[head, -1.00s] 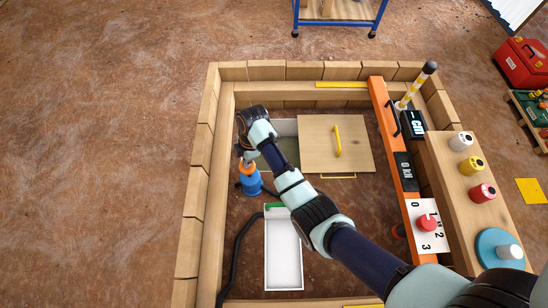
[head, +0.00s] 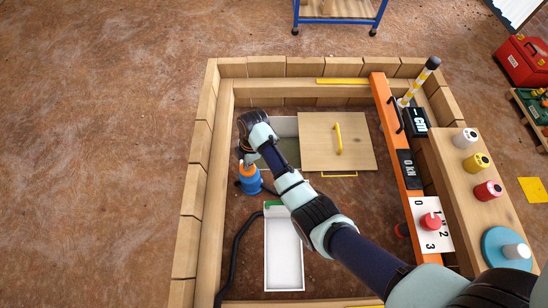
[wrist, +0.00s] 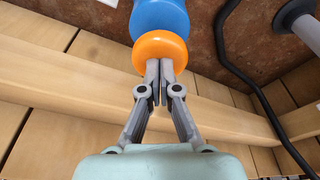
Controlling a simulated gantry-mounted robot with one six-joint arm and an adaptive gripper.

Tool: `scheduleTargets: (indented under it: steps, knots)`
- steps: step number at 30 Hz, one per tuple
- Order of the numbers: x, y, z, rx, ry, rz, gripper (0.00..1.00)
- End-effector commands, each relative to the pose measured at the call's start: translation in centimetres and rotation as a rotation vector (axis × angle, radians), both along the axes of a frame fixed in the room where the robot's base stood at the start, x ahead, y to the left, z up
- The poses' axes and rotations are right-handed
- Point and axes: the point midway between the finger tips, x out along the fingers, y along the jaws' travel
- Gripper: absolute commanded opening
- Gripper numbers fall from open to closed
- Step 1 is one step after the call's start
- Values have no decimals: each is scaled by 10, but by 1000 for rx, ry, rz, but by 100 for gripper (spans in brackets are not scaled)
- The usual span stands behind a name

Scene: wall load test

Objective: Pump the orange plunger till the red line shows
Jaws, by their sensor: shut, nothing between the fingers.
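The orange plunger (head: 247,168) tops a blue pump body (head: 250,184) at the left inside the timber-walled pit. In the wrist view the plunger's orange knob (wrist: 160,50) sits against the blue body (wrist: 160,16), with little or no rod visible between them. My gripper (wrist: 160,66) is shut and empty, its tips at the knob's face, seemingly touching it. In the head view my gripper (head: 245,158) is just above the plunger and partly hidden by my wrist. I cannot make out a red line on the pump.
A black hose (head: 236,245) runs from the pump area along the left. A white tray (head: 284,285) lies in front. A wooden lid (head: 325,130) with a yellow handle is right of my arm. An orange beam (head: 391,130) with displays stands further right, beside colored weights (head: 488,190).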

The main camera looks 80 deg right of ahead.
Motion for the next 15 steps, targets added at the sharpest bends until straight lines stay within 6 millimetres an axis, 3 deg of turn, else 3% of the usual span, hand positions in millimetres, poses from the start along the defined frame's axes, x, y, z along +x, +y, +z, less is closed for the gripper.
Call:
scheduleTargets:
  steps: [5, 15]
  knots:
    - [0, 0, 4, 1, 1, 0, 0]
    - [0, 0, 38, 1, 1, -1, 0]
